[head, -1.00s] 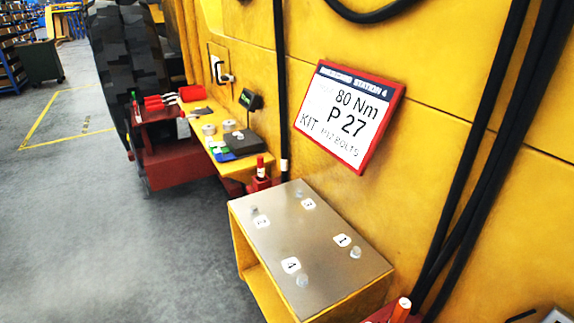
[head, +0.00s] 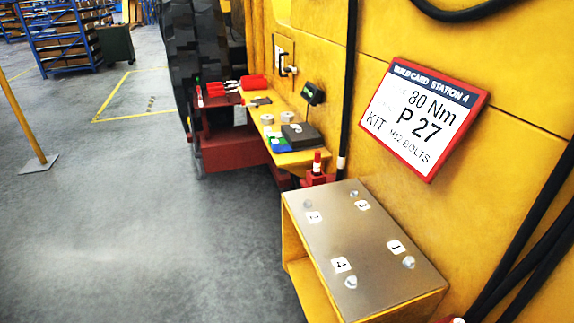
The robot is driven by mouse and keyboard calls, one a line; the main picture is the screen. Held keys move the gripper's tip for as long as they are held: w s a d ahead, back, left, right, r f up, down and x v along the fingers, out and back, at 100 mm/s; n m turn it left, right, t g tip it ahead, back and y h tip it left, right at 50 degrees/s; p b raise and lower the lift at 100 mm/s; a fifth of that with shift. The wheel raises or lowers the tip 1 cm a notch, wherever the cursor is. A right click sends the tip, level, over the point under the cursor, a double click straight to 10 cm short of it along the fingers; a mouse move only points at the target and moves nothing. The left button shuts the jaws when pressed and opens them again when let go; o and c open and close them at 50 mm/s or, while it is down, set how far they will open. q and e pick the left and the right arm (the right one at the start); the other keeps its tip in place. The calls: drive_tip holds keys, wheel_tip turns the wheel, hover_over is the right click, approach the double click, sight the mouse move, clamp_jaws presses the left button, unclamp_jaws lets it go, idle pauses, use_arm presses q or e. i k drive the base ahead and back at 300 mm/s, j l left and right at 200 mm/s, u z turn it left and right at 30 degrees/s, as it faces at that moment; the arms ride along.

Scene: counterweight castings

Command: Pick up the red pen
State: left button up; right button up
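A small upright red stick with a pale band (head: 317,162) stands in a red holder (head: 318,178) on the yellow wall, behind the metal-topped box. It looks like a pen or marker, but it is too small to be sure that it is the red pen. Several red-handled items (head: 222,88) lie on the dark red shelf farther back; their exact kind is unclear. Neither of my grippers is in view.
A yellow box with a metal top (head: 365,245) and numbered bolts stands at lower right. A yellow shelf (head: 300,160) holds a dark case (head: 301,135) and rolls. A sign (head: 425,118) hangs on the wall. A yellow post (head: 25,125) stands left. The grey floor between is open.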

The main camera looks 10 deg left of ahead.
sight(317, 153)
drive_tip(key=z, duration=0.9)
drive_tip(key=k+z, duration=0.1)
drive_tip(key=z, duration=0.35)
drive_tip(key=l+z, duration=0.1)
drive_tip(key=z, duration=0.85)
drive_tip(key=l+z, duration=0.1)
drive_tip(key=z, duration=0.8)
drive_tip(key=u, duration=3.15)
drive_tip(key=i+j+z, duration=0.45)
drive_tip(key=j, duration=0.15)
drive_tip(key=i+j+z, duration=0.3)
drive_tip(key=j+z, duration=0.15)
drive_tip(key=j, duration=0.2)
drive_tip(key=i+j+z, duration=0.2)
drive_tip(key=j, duration=0.2)
drive_tip(key=j+z, duration=0.25)
drive_tip(key=j, duration=0.15)
